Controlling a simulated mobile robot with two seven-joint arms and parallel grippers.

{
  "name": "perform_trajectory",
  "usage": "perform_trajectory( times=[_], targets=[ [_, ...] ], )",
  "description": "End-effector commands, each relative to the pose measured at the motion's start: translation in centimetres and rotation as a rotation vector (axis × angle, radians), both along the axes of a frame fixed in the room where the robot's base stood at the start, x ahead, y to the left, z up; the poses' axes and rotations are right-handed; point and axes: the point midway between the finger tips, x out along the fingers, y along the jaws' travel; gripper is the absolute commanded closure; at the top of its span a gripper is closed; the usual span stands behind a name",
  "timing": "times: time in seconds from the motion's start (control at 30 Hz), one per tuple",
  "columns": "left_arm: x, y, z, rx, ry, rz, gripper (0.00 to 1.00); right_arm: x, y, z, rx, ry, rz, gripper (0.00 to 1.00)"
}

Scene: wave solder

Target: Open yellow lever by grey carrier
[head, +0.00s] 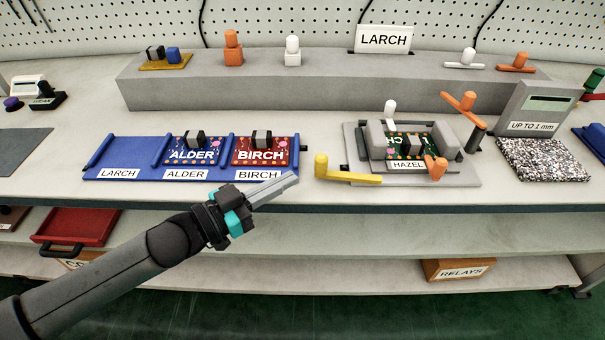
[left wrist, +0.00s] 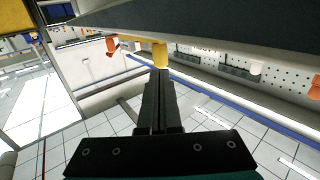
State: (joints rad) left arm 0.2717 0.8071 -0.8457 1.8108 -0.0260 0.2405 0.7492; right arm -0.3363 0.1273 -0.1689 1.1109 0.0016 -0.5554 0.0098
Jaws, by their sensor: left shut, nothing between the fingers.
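The yellow lever (head: 345,176) lies along the front left edge of the grey carrier (head: 457,181), its upright knob at the left end. The carrier holds a green board (head: 412,142) labelled HAZEL; white and orange levers also stand around it. My left gripper (head: 293,180) is shut and empty, just left of the yellow knob at the table's front edge, with a small gap seeming to lie between them. In the left wrist view my shut fingers (left wrist: 158,75) point at a yellow piece (left wrist: 160,55), which looks like the knob; contact cannot be told. My right gripper is not in view.
A blue tray (head: 125,160) with ALDER and BRICH-side boards, the red one marked BIRCH (head: 262,150), lies left of the carrier. A grey gauge block (head: 540,107) and a speckled pad (head: 545,160) stand right. A raised grey shelf (head: 330,90) runs behind.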

Motion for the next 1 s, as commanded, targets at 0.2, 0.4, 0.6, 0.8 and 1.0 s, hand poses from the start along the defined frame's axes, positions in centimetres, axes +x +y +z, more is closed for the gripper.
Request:
perform_trajectory(
  times=[0.2,0.4,0.6,0.8,1.0],
  targets=[
    [1.8,-2.4,0.0,0.000,-0.003,-0.001,1.00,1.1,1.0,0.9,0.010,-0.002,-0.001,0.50],
    [2.6,-3.4,-0.1,0.000,0.000,0.000,1.00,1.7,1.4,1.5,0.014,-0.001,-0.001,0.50],
    [2.8,-3.7,0.0,0.001,-0.001,0.000,1.00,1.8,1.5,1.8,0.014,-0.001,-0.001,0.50],
    [2.8,-3.7,0.0,0.000,0.000,0.000,1.00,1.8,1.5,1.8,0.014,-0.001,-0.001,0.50],
    [3.1,-3.6,0.1,-0.001,0.001,0.000,1.00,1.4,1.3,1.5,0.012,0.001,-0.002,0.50]
  ],
)
